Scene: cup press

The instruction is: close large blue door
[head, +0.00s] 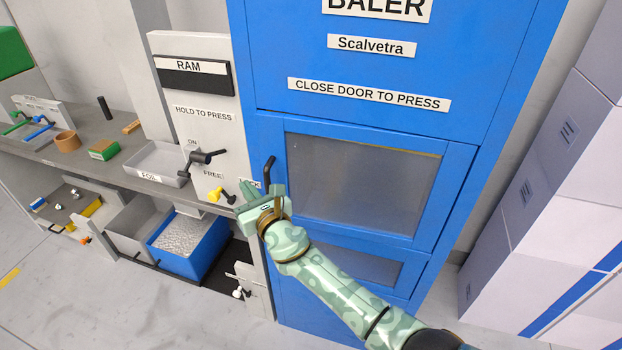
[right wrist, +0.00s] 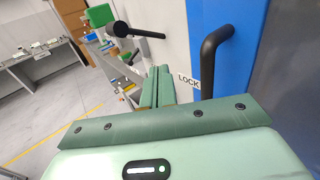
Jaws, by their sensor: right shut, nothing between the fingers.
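The large blue door (head: 365,185), with a grey window pane, is on the front of the blue baler in the head view. It looks flush or nearly flush with its frame; I cannot tell whether it is fully shut. Its black bar handle (head: 269,170) is at the door's left edge, and also shows in the right wrist view (right wrist: 213,58). My right gripper (head: 246,192) is shut and empty, just left of and below the handle, by the LOCK label (right wrist: 189,80). In the right wrist view its fingers (right wrist: 157,87) are left of the handle, apart from it. My left gripper is out of view.
A grey panel left of the door carries a black lever (head: 205,157) and a yellow knob (head: 220,195). A grey tray (head: 158,162) sits on the bench. A blue bin (head: 188,245) stands below. White-grey boxes (head: 560,140) stand at right.

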